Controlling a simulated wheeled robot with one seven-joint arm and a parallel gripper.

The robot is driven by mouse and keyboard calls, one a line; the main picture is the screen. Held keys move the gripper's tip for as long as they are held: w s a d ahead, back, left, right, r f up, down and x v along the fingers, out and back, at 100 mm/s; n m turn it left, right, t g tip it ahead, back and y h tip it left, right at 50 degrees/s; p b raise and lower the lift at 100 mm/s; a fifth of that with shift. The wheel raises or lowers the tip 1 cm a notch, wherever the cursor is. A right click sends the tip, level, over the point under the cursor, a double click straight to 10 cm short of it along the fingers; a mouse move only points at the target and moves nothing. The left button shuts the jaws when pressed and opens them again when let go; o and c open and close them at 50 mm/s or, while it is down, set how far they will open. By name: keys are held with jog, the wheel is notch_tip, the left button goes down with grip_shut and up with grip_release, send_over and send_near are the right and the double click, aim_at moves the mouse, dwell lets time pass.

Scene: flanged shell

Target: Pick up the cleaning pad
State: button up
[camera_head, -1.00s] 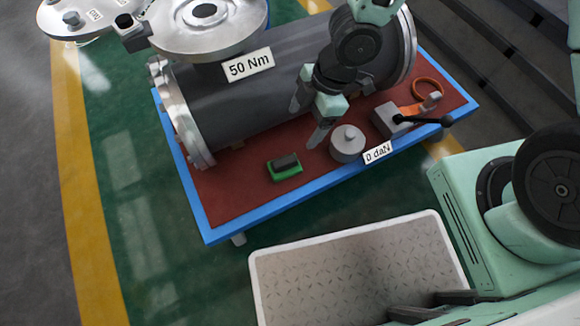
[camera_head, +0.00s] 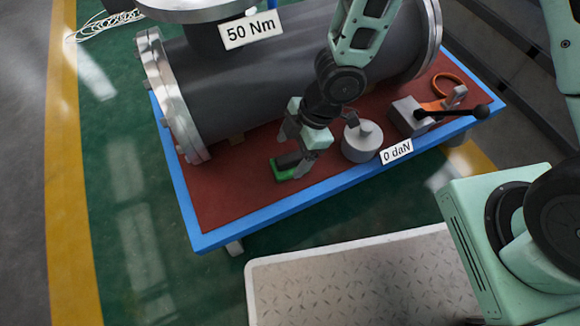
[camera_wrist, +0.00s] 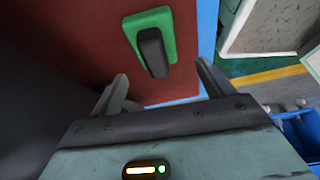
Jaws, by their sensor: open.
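The cleaning pad is a green block with a dark grip on top. In the head view, the cleaning pad (camera_head: 283,173) lies on the red table top, partly hidden by my gripper (camera_head: 296,156). My gripper is open and empty, close above the pad and at its right side. In the wrist view, the cleaning pad (camera_wrist: 152,46) shows just beyond the two spread fingers of my gripper (camera_wrist: 162,72), with its dark grip pointing towards the gap between them. No contact is visible.
A large grey flanged shell (camera_head: 245,95) lies behind the pad on the blue-edged table (camera_head: 225,237). A grey knobbed cylinder (camera_head: 361,142) stands close to the right of my gripper. A clamp with a black lever (camera_head: 450,113) and an orange ring (camera_head: 447,84) are farther right.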

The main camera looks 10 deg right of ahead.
aim_at(287, 158)
jog(key=shift+b+x, duration=2.4)
jog(key=shift+x, duration=0.4)
jog(key=shift+w, duration=0.2)
jog(key=shift+d, duration=0.1)
jog(key=c, duration=1.1)
